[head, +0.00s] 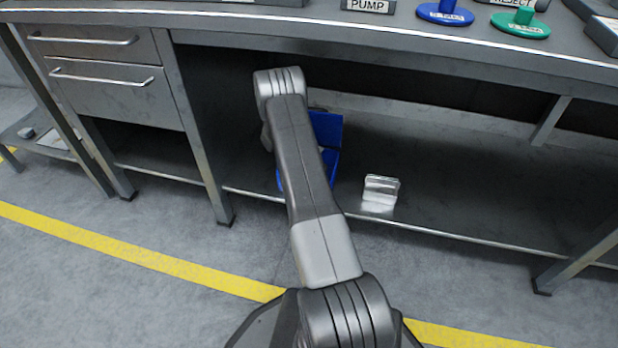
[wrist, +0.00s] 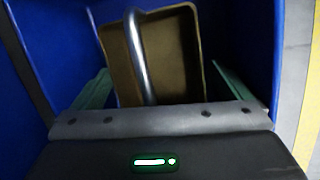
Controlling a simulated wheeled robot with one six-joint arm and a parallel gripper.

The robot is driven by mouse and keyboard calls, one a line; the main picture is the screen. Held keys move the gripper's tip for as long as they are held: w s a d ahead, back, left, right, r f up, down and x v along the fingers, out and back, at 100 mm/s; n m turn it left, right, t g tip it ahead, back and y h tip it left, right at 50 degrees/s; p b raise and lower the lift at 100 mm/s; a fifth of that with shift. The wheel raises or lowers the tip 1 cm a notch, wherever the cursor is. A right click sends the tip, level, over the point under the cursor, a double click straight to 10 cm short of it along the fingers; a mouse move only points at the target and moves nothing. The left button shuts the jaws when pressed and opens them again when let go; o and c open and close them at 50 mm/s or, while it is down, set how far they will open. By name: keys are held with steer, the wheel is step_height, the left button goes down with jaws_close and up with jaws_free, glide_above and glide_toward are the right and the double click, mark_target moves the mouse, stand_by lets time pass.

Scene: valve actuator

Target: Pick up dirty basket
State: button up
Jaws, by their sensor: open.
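In the wrist view a brown basket (wrist: 182,60) with a curved metal handle (wrist: 137,50) sits between the walls of a blue container (wrist: 240,30). My gripper (wrist: 160,74) is open. Its two green fingers stand apart on either side of the basket, and the handle rises between them. I cannot tell whether the fingers touch the basket. In the head view the blue container (head: 327,128) is on the low shelf under the bench, partly hidden by my arm. The basket and my gripper are hidden there.
A small metal bracket (head: 380,190) sits on the low shelf (head: 470,205), right of the container. The bench top (head: 400,38) overhangs the shelf. A drawer unit (head: 100,75) and a bench leg (head: 195,130) stand to the left. The right part of the shelf is clear.

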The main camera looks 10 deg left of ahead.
steer(key=c, duration=0.8)
